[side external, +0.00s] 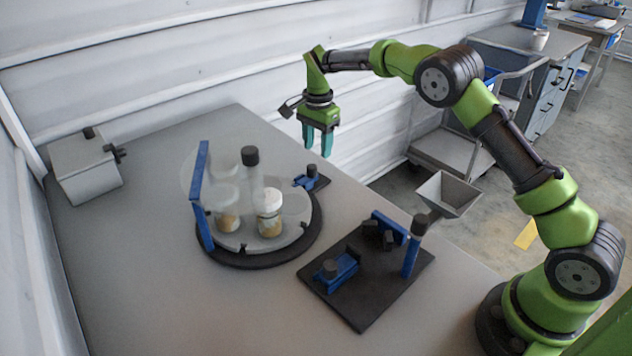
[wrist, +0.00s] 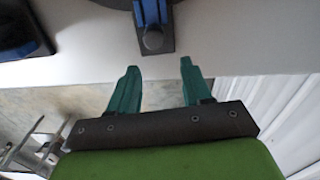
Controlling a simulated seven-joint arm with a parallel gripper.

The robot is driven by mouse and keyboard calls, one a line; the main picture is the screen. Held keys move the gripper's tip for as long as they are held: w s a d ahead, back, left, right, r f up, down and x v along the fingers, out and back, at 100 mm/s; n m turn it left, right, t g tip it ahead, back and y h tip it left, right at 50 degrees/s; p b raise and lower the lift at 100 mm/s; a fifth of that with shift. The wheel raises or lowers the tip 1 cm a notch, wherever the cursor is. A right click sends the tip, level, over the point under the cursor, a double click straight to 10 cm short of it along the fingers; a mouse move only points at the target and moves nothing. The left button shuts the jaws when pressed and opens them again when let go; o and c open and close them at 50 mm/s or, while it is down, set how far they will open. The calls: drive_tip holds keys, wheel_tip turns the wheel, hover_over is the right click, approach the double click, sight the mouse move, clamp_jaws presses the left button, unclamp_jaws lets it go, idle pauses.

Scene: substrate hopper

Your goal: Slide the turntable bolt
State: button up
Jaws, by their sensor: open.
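The turntable (side external: 262,262) is a round grey disc on a dark base, with clear covers and a tall black-topped post. The turntable bolt (side external: 308,181) is a small blue slide with a dark knob at the disc's back-right edge. In the wrist view, the bolt (wrist: 153,40) shows at the top centre, its round knob just beyond my fingertips. My gripper (side external: 316,151) hangs above the table's back edge, fingers pointing down. Its teal fingers (wrist: 160,66) are open and empty, apart from the bolt.
A black plate (side external: 345,308) with blue fittings and another dark-knobbed slide (side external: 337,268) lies front right of the turntable. Jars (side external: 269,222) stand on the disc. A grey box (side external: 88,170) sits at the far left. A metal hopper (side external: 448,195) is by the plate. The table's left front is clear.

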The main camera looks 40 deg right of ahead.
sight(312, 166)
drive_tip(key=shift+s+a+m, duration=0.15)
drive_tip(key=shift+a+m, duration=0.05)
drive_tip(key=shift+a, duration=0.4)
drive_tip(key=shift+s+a+m, duration=0.15)
drive_tip(key=shift+a+m, duration=0.05)
drive_tip(key=shift+a, duration=0.4)
wheel_tip(312, 166, down, 3)
drive_tip(key=shift+f, duration=1.05)
drive_tip(key=c, duration=0.7)
